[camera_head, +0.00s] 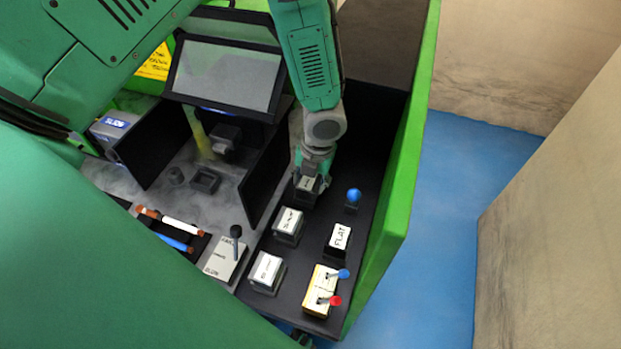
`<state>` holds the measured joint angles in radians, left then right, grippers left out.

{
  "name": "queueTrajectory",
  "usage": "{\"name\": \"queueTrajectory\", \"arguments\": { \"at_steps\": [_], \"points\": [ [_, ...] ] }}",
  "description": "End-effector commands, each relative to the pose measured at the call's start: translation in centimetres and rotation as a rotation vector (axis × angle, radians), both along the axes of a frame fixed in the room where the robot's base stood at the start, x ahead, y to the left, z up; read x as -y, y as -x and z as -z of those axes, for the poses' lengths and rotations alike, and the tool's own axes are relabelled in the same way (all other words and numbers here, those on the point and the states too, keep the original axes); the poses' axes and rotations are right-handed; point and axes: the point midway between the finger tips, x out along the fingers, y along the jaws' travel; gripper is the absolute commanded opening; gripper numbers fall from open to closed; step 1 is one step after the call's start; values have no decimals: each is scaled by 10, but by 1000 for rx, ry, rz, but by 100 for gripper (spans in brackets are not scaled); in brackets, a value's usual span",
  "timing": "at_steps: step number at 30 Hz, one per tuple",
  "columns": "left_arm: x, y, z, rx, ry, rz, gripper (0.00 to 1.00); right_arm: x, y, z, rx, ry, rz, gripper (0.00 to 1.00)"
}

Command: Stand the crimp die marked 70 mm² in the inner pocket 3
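My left gripper (313,172) points down at the back of the dark shelf on the right side of the bench. It is right at a dark block with a white label (307,184), and the fingers hide part of that block. I cannot tell whether they grip it. Two similar labelled blocks stand nearer, one in the middle (288,225) and one in front (266,271). A block labelled FLAT (339,238) is to their right. I cannot read 70 mm² on any block, and I cannot make out which pocket is inner pocket 3. My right gripper is not in view.
A blue ball knob (354,195) and a yellow box with blue and red knobs (320,290) stand near the green side wall (405,170). A black lever on a plate (225,255), coloured bars (170,222), dark partitions and a tilted screen (226,75) lie left.

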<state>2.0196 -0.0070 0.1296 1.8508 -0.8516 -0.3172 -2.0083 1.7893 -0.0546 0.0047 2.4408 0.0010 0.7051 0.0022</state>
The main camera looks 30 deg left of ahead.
Motion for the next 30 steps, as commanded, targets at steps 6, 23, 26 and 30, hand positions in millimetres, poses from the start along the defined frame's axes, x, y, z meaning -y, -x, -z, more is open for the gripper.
{"name": "queueTrajectory", "arguments": {
  "at_steps": [6, 23, 26, 30],
  "points": [
    [0, 0, 0, 1, 0, 0, 62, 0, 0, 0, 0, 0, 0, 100],
    [8, -4, -61, 5, 3, -1, 62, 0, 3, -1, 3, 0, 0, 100],
    [10, -5, -81, 4, 3, -2, 62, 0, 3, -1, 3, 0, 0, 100],
    [13, -6, -103, 3, 2, -1, 62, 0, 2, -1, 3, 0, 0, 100]
  ]
}}
